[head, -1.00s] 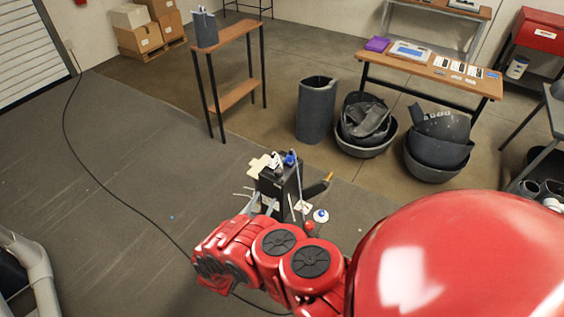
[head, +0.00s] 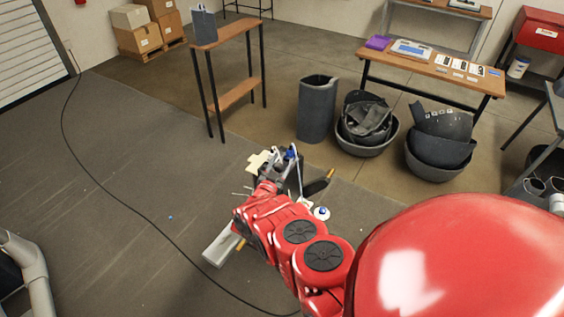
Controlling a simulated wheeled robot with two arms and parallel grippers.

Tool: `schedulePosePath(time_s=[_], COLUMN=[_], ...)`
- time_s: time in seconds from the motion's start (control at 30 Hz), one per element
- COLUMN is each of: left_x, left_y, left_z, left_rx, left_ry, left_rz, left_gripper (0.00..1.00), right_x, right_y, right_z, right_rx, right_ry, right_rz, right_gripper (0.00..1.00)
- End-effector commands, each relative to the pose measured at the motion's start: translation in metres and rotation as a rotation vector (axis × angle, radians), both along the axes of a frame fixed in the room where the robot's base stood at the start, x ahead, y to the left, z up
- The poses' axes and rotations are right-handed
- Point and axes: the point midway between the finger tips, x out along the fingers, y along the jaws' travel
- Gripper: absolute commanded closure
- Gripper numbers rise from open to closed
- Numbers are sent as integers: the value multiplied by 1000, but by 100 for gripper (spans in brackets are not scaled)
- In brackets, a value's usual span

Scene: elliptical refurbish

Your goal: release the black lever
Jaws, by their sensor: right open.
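A black lever or pedal arm (head: 316,187) with a yellow tip sticks out to the right of a dark upright casing (head: 292,175) at the middle of the floor area. I cannot tell for certain that this is the task's lever. My right gripper (head: 272,168) is open at the upper left side of the casing, partly hidden by its own red arm. Whether it touches the casing is too small to tell. My left gripper is not in view.
A pale grey block (head: 219,248) lies on the floor left of my arm. A black cable (head: 150,217) crosses the mat. A dark bin (head: 317,108), tubs (head: 437,160), a narrow wooden stand (head: 233,95) and a workbench (head: 428,69) stand behind.

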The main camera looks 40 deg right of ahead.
Motion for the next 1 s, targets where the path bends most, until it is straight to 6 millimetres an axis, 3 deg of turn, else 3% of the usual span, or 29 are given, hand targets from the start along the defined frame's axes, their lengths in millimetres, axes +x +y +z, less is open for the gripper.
schedulePosePath(time_s=[0.37,0.7,1.0], left_x=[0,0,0], left_y=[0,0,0], left_z=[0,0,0], left_rx=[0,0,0], left_ry=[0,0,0], left_rz=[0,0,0], left_gripper=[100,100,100], right_x=[2,2,2], right_y=[-3,-3,-3], right_z=[1,1,1], right_rx=[-2,-2,-2], right_ry=[-2,-1,-1], right_rz=[-1,0,0], right_gripper=[44,100,100])
